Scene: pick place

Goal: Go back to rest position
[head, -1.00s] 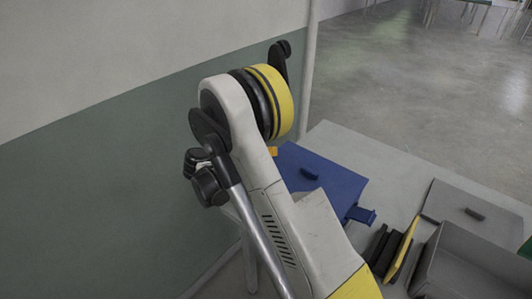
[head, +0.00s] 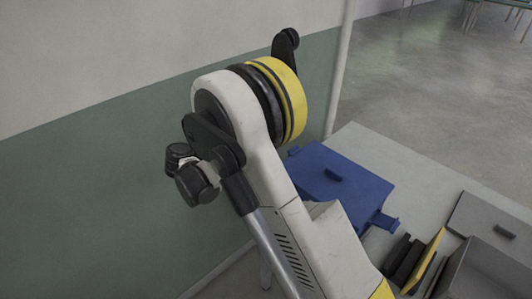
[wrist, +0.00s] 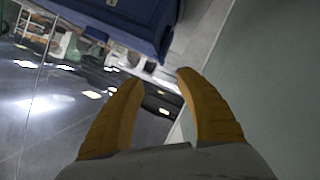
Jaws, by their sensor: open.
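My gripper (wrist: 155,85) shows in the wrist view with two yellow-orange fingers spread apart and nothing between them. Past the fingertips lie the shiny floor, part of a pale surface and the green-grey wall. In the head view my arm rises through the middle, bent at its yellow-ringed joint, and the gripper itself is not visible there.
A pale table (head: 410,168) stands at the right with a blue lidded box (head: 342,185) on it. Near the front right are a grey bin (head: 490,268), a grey lid (head: 495,220) and thin yellow and black items (head: 428,257). A wall (head: 90,200) is at the left.

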